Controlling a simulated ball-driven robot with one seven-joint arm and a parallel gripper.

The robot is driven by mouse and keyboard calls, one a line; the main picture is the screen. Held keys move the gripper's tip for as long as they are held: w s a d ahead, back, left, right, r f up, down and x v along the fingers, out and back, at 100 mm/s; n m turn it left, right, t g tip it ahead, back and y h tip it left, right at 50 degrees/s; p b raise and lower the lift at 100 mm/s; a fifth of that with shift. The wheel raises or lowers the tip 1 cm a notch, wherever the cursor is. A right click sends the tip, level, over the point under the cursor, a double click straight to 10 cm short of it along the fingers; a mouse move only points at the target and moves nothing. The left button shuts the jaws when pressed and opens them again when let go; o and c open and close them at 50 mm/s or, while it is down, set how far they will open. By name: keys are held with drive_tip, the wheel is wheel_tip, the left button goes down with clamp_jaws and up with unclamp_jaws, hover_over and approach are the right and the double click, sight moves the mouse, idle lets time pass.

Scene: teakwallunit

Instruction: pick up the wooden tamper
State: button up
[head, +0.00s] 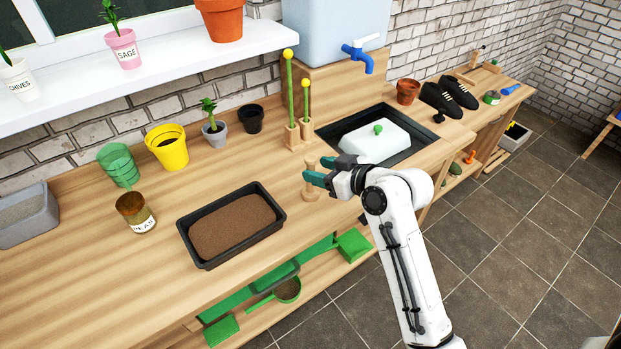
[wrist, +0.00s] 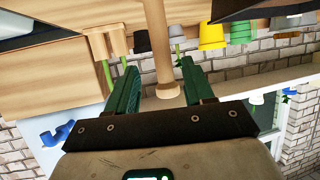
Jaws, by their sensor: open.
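The wooden tamper (head: 311,192) is a pale turned piece standing upright on the workbench, between the seedling tray and the sink. My gripper (head: 317,170) reaches in from the right at the tamper's upper part, with its green fingers open. In the wrist view, which looks upside down, the tamper's shaft (wrist: 156,42) and round end (wrist: 166,90) show between the two spread fingers of my gripper (wrist: 158,66). A gap shows on each side of the shaft. In the head view the fingers hide part of the tamper's middle.
A black tray of soil (head: 274,192) lies left of the tamper. Wooden blocks with yellow-tipped green sticks (head: 291,133) stand behind it. A sink with a pale lidded box (head: 373,141) is to the right. Green tools (head: 352,244) lie on the shelf below.

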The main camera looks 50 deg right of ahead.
drive_tip(key=p, duration=0.1)
hover_over(305, 187)
drive_tip(key=shift+f, duration=1.05)
clamp_jaws()
